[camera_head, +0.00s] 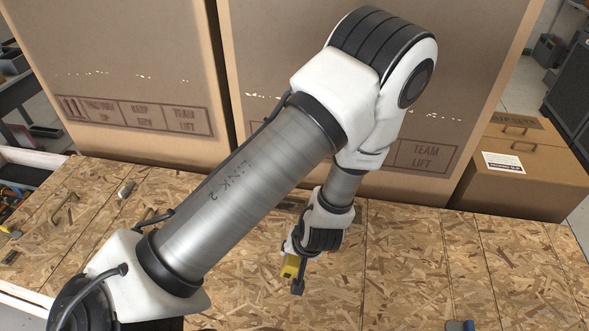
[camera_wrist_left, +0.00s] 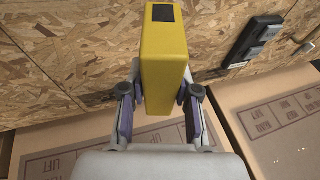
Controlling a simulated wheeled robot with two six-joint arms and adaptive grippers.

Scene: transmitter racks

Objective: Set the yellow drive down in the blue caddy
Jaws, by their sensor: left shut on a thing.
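The yellow drive (camera_head: 289,267) is held by my left gripper (camera_head: 297,270) over the wood-chip board bench, in front of the large boxes. In the left wrist view the yellow drive (camera_wrist_left: 165,62) is a block with a dark square on one end, clamped between the two fingers of my left gripper (camera_wrist_left: 160,100). My left arm hides part of the bench in the head view. No blue caddy can be made out in either view. My right gripper is in neither view.
Two tall cardboard boxes (camera_head: 140,60) stand behind the bench (camera_head: 400,260). A smaller box (camera_head: 525,180) is at the right. Small tools (camera_head: 67,205) lie at the left. The bench's right part looks clear.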

